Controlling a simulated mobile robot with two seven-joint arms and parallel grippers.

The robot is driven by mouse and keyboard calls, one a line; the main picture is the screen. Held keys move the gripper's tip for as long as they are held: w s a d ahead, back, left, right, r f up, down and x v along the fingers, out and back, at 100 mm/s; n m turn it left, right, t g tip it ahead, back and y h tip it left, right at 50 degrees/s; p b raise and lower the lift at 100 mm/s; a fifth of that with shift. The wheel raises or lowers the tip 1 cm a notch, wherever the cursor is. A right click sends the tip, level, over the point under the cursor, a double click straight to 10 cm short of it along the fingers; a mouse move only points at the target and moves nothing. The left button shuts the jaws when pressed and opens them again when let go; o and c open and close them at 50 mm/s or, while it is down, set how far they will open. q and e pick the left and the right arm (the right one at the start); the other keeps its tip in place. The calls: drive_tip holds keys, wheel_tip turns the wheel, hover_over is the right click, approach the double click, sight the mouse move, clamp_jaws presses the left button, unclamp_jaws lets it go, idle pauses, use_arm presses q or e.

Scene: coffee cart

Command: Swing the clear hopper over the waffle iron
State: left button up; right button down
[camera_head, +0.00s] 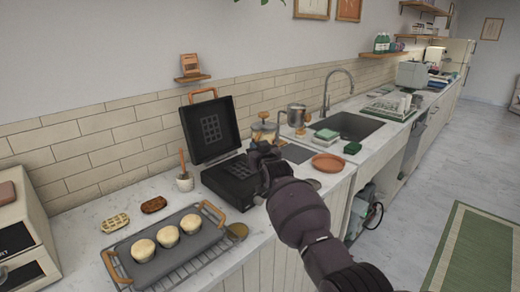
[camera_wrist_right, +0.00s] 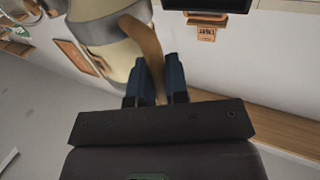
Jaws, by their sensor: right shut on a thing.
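The black waffle iron (camera_head: 228,183) stands open on the counter, its lid (camera_head: 208,130) raised against the wall side. The clear hopper (camera_head: 263,132) appears just right of the lid, behind my right gripper. My right gripper (camera_head: 260,152) is at the iron's right rear, in front of the hopper. In the right wrist view, my right gripper (camera_wrist_right: 156,82) is shut on the brown curved handle of the hopper (camera_wrist_right: 115,30), which shows a grey band and a pale body. My gripper and forearm hide part of the hopper and the iron's right side. My left gripper is out of view.
A metal pot (camera_head: 297,116), terracotta plate (camera_head: 327,162) and sink (camera_head: 350,126) are to the right.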

idle(0.3)
drive_tip(key=c, duration=1.1)
unclamp_jaws()
drive_tip(key=shift+c, duration=0.2)
drive_tip(key=shift+s, duration=0.15)
drive_tip(key=v, duration=1)
drive_tip(key=shift+s+d+p, duration=0.15)
drive_tip(key=shift+s+p, duration=0.1)
drive_tip(key=shift+p, duration=0.2)
drive_tip(key=shift+c, duration=0.2)
